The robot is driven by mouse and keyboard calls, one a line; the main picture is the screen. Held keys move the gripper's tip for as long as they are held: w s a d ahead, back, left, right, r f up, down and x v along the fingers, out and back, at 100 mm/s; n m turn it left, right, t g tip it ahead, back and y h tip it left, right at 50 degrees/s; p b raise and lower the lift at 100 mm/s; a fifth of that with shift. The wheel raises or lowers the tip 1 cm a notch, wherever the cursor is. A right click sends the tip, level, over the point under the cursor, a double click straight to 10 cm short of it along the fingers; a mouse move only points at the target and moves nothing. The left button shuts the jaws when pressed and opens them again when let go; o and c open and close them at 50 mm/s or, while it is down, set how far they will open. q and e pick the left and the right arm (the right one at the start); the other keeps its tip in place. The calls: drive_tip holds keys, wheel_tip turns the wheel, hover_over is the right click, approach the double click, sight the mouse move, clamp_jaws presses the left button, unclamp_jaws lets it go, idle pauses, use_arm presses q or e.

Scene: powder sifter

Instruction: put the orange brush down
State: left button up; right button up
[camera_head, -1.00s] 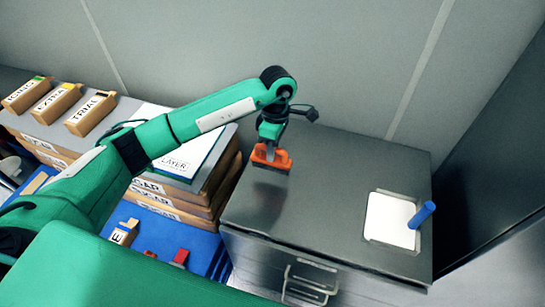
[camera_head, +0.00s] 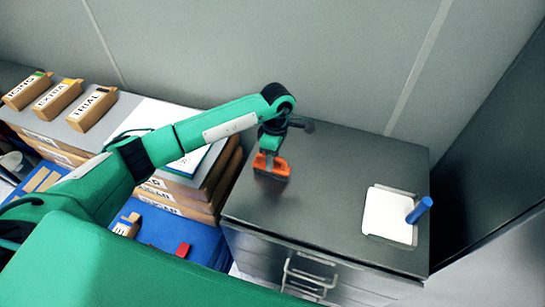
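The orange brush (camera_head: 271,166) is at the left part of the dark metal cabinet top (camera_head: 320,190), with its dark bristle side down. It is at or very near the surface; I cannot tell whether it touches. My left gripper (camera_head: 268,152) points down right over the brush, its fingers at the brush's top. The fingers are small and partly hidden, but they appear closed around the brush. My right gripper is not in view.
A white sheet in a tray (camera_head: 388,215) with a blue cylinder (camera_head: 419,210) lies at the cabinet top's right. Stacked cardboard boxes (camera_head: 185,190) stand left of the cabinet. Labelled small boxes (camera_head: 92,109) stand farther left. The cabinet top's middle is clear.

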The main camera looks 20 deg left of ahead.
use_arm(q)
drive_tip(key=shift+r, duration=0.1)
drive_tip(key=shift+r, duration=0.15)
wheel_tip(320, 180, up, 12)
drive_tip(key=w+b, duration=0.2)
drive_tip(key=b, duration=0.2)
drive_tip(key=shift+w+f, duration=0.15)
drive_tip(key=shift+f, duration=0.05)
